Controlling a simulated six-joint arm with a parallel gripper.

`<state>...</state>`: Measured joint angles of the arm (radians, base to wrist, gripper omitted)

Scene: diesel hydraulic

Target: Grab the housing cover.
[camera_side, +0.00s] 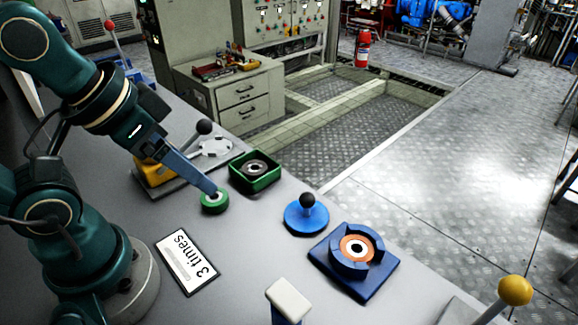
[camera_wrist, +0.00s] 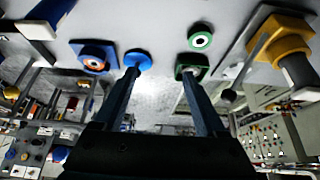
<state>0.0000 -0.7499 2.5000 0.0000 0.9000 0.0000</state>
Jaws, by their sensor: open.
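A round blue cover with a black ball knob (camera_side: 306,216) stands on the grey table, apparently the housing cover. Beside it is a square blue housing (camera_side: 368,284) with an orange ring inside. My gripper (camera_side: 212,191) points down to the right; its tip overlaps a small green ring (camera_side: 215,205) in the side view, and contact cannot be told. In the wrist view my gripper (camera_wrist: 160,74) has its two fingers wide apart with nothing between them. There the blue cover (camera_wrist: 139,57) shows by the left fingertip and the blue housing (camera_wrist: 95,57) left of it.
A green square box (camera_side: 255,183) holding a dark ring stands behind the green ring. A yellow block with a black-knobbed lever (camera_side: 155,172) is near my arm. A "3 times" sign (camera_side: 186,262) lies in front. A white-topped blue post (camera_side: 288,300) and yellow-knobbed lever (camera_side: 514,291) stand at the front.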

